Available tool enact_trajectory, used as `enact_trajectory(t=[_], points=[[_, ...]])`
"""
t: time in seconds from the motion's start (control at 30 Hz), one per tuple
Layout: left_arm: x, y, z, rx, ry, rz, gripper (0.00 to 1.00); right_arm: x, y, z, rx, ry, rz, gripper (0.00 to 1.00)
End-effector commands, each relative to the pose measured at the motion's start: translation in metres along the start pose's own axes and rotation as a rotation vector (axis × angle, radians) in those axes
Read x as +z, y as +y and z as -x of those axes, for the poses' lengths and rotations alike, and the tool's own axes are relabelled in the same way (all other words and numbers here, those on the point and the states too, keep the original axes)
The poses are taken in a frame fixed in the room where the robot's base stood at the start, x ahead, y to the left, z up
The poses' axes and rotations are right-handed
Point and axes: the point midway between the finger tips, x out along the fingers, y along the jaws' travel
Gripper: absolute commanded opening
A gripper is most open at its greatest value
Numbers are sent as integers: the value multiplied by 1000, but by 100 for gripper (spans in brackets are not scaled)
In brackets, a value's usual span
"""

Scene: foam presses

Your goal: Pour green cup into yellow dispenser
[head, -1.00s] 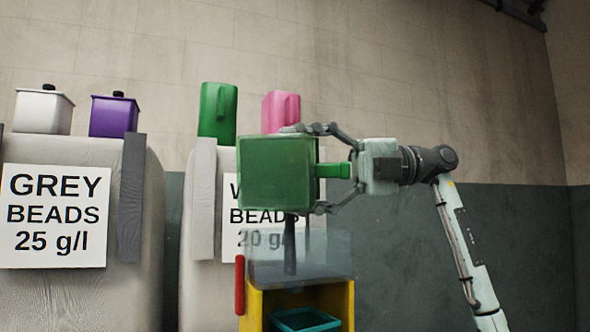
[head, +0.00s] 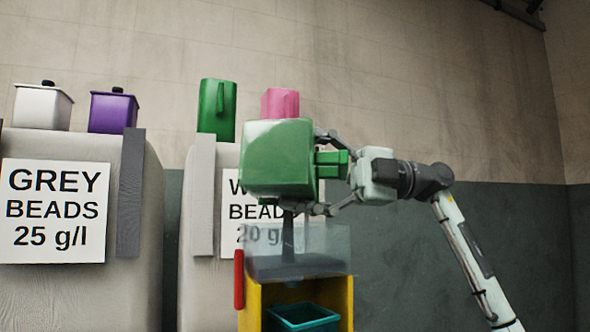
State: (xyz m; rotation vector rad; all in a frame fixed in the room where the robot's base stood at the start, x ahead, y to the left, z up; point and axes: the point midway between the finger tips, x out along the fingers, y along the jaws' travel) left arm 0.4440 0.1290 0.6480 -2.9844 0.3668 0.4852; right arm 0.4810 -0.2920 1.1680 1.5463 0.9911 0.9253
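The green cup (head: 278,160) is in the middle of the head view, held in the air above the yellow dispenser (head: 250,302). My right gripper (head: 325,172) comes from the right, and its fingers are around the cup's green handle. The cup is tilted, and its opening and contents cannot be seen. The dispenser has a clear hopper (head: 325,240) on top, with a dark grey part inside it below the cup. A teal container (head: 303,318) sits in the dispenser's lower opening. My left gripper is not in view.
A red handle (head: 239,280) is on the dispenser's left side. Behind stand two large grey bags with bead signs (head: 52,212). On them are a white bin (head: 42,108), a purple bin (head: 113,112), another green cup (head: 216,108) and a pink cup (head: 280,103). The right side is free.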

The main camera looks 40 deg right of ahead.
Motion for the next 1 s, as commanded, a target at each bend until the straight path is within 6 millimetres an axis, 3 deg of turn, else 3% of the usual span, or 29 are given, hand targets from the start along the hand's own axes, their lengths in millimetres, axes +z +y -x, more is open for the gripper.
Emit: enact_trajectory(t=[0.4, 1.0], points=[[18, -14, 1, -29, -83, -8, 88, 10, 8, 4, 89, -1, -214, 48], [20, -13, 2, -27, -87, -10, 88, 10, 8, 4, 94, 0, -226, 48]])
